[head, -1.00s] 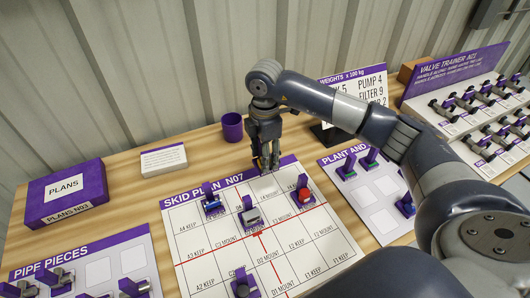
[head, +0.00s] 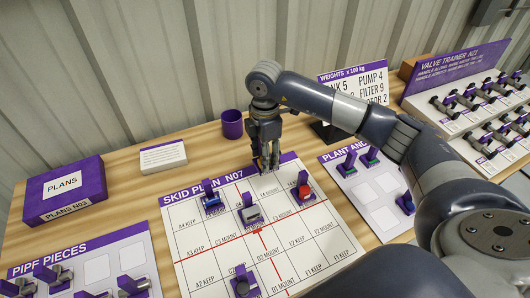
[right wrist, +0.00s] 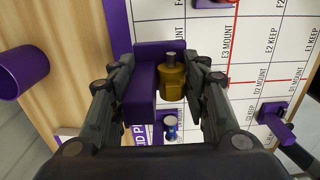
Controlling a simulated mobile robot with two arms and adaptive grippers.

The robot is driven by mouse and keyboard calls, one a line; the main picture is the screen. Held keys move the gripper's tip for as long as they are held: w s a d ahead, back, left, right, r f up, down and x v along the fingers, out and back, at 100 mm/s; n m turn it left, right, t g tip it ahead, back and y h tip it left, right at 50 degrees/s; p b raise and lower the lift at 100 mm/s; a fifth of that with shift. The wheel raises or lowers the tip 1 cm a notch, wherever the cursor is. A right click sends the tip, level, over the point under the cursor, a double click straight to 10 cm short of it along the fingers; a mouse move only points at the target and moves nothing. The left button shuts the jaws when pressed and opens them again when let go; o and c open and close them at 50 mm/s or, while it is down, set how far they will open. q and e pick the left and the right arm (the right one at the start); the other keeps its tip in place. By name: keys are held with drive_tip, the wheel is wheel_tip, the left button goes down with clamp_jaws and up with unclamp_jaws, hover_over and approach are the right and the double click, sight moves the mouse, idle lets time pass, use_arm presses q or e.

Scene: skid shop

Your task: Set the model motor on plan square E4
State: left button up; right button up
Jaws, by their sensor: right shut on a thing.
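My right gripper (head: 267,160) is shut on the model motor, a brass-yellow cylinder (right wrist: 172,80) on a purple bracket (right wrist: 145,75). The fingers close on it from both sides in the right wrist view, where the gripper shows large (right wrist: 163,88). It is over the back edge of the white skid plan (head: 190,245). Whether the motor touches the plan I cannot tell. The E3 label shows beside the motor in the wrist view; the E4 label is not readable. My left gripper is not in view.
On the plan stand a blue piece (head: 211,202), a grey piece (head: 250,213), a red piece (head: 303,190) and a dark piece (head: 243,284). A purple cup (head: 232,124) stands behind the plan. A plant board (head: 378,205) lies to the right.

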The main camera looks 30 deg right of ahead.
drive_tip(key=shift+f+b, duration=1.2)
drive_tip(key=shift+f, duration=0.85)
drive_tip(key=shift+f, duration=0.15)
drive_tip(key=shift+f+b, duration=1.15)
drive_tip(key=shift+f, duration=0.45)
drive_tip(key=shift+f+b, duration=0.35)
drive_tip(key=shift+f, duration=0.35)
drive_tip(key=o, duration=1.2)
drive_tip(key=shift+o, duration=0.2)
drive_tip(key=shift+r, duration=0.1)
drive_tip(key=shift+r+p, duration=0.5)
